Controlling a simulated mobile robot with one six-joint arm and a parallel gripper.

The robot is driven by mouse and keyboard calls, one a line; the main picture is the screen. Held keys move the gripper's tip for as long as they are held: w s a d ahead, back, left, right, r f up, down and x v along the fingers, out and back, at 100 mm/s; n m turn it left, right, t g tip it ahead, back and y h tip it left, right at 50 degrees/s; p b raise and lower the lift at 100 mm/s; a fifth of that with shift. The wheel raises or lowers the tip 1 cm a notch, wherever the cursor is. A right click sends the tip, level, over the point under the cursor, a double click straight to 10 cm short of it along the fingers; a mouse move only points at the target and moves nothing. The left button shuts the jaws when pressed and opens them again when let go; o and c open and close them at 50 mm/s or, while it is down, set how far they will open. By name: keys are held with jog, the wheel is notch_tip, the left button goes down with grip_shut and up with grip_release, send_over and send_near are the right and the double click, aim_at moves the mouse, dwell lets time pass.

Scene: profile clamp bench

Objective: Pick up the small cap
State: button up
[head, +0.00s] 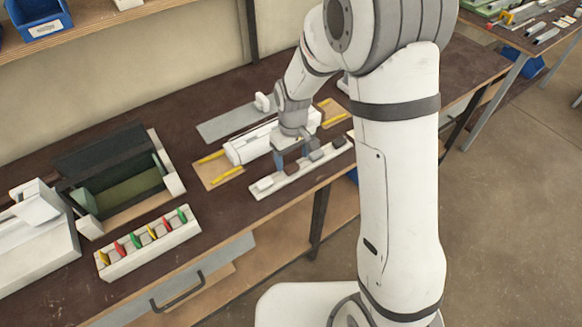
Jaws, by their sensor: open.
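A pale holder strip (278,187) lies along the front of the bench. Several small blocks sit on it: a whitish one (265,184) at its left end, a dark reddish one (291,170), a grey one (316,155) and a dark one (338,142) to the right. One of these may be the small cap, but I cannot tell which. My gripper (281,163) points down just behind the strip, near the dark reddish block. It is open. Whether its fingertips touch anything is unclear, and my wrist hides part of the area behind.
At left stand an open dark box (100,150) and a white rack (150,248) with coloured clips. Bare bench lies between.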

aim_at(291, 167)
jog(key=shift+w+a+f+p, duration=0.15)
jog(key=shift+f+p, duration=0.1)
jog(key=shift+f, duration=0.85)
jog(key=shift+w+f+p, duration=0.1)
jog(key=shift+f+p, duration=0.15)
jog(key=shift+f, duration=0.85)
jog(key=shift+c, duration=0.5)
jog(key=c, duration=0.9)
jog(key=shift+r, duration=0.1)
jog(key=shift+c, duration=0.2)
